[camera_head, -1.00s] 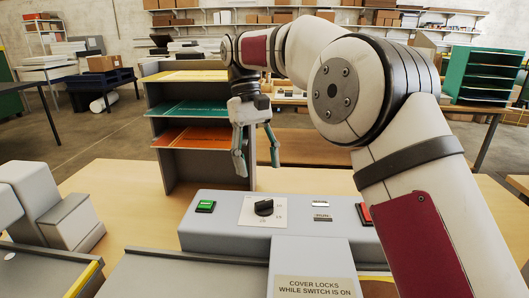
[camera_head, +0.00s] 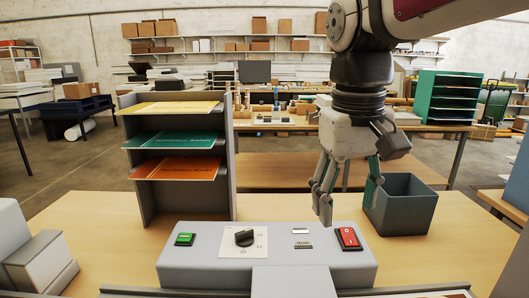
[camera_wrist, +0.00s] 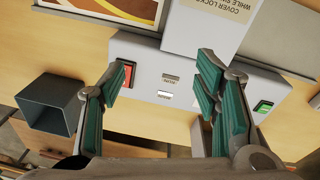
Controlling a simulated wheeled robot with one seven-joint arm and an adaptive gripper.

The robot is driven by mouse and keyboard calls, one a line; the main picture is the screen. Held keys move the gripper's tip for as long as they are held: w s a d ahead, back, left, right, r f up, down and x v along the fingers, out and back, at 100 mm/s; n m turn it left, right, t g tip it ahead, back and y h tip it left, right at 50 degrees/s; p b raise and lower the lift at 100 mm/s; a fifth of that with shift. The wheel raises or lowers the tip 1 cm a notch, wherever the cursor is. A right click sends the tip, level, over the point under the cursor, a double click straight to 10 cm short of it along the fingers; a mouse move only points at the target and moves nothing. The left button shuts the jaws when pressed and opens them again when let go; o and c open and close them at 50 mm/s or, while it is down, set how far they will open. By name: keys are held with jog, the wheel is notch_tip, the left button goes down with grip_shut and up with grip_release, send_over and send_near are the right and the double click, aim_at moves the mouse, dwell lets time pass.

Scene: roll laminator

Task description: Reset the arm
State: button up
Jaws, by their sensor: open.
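My gripper (camera_head: 345,195) hangs pointing down on the right of the head view, above the back edge of the laminator's control panel (camera_head: 210,262). Its fingers are apart with nothing between them. In the wrist view my gripper (camera_wrist: 165,95) shows two teal-padded fingers spread over the panel. The panel carries a green button (camera_head: 185,239), a black rotary knob (camera_head: 244,237) and a red switch (camera_head: 348,238). The red switch also shows beside the left finger in the wrist view (camera_wrist: 127,72). The knob is hidden in the wrist view.
A dark grey bin (camera_head: 403,212) stands on the table right behind my gripper. A grey shelf rack (camera_head: 232,165) with yellow, green and orange sheets stands at left. The wooden table (camera_head: 275,208) is clear between them. A grey block (camera_head: 40,262) is at the left edge.

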jog(key=s+d+f+m+t, duration=0.1)
jog(key=s+d+f, duration=0.2)
jog(key=s, duration=0.4)
jog(key=s+d+f+m+t, duration=0.1)
jog(key=s+d+f+t, duration=0.1)
jog(key=s+d+f, duration=0.2)
jog(key=s+f, duration=0.1)
jog(key=s, duration=0.2)
jog(key=shift+f+m+y, duration=0.15)
jog(key=shift+m+y, duration=0.15)
